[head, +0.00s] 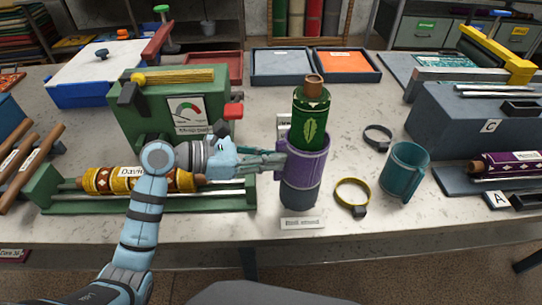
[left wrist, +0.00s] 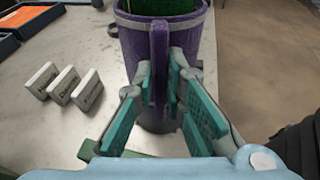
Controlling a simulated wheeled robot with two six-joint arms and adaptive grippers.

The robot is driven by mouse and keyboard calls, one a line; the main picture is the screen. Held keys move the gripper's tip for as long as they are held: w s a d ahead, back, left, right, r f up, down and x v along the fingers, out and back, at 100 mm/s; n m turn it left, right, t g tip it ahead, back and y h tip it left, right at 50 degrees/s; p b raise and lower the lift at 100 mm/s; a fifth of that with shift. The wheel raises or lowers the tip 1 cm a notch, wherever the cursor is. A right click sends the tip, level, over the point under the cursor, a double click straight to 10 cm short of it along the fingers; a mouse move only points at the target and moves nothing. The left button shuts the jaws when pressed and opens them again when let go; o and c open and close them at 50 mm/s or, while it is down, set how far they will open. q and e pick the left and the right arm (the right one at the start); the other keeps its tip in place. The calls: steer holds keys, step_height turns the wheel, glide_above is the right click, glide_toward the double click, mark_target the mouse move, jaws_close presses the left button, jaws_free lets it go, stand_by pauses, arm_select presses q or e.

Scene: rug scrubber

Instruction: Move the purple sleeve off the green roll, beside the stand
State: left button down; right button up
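The purple sleeve (head: 306,165) is around the lower part of the green roll (head: 311,118), which stands upright with a leaf mark and a brown core on top. Below the sleeve is a darker grey-purple cylinder (head: 300,194); I cannot tell whether it is the stand. My left gripper (head: 280,160) reaches the sleeve's left side. In the left wrist view its fingers (left wrist: 161,82) are shut on the handle of the sleeve (left wrist: 159,45), one finger on each side. The green roll (left wrist: 165,6) shows inside the sleeve. My right gripper is not in view.
A teal mug (head: 404,172), a yellow ring (head: 352,194) and a dark ring (head: 378,136) lie to the right. A green machine (head: 160,120) with a yellow roll (head: 110,181) is at left. A small label (head: 302,223) stands in front. The front table edge is close.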

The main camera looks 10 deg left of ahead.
arm_select(q)
step_height(320, 180, up, 29)
steer(key=p, duration=1.7)
steer(key=shift+r+h, duration=0.15)
steer(key=shift+h, duration=0.15)
steer(key=shift+a, duration=0.1)
stand_by(0.4)
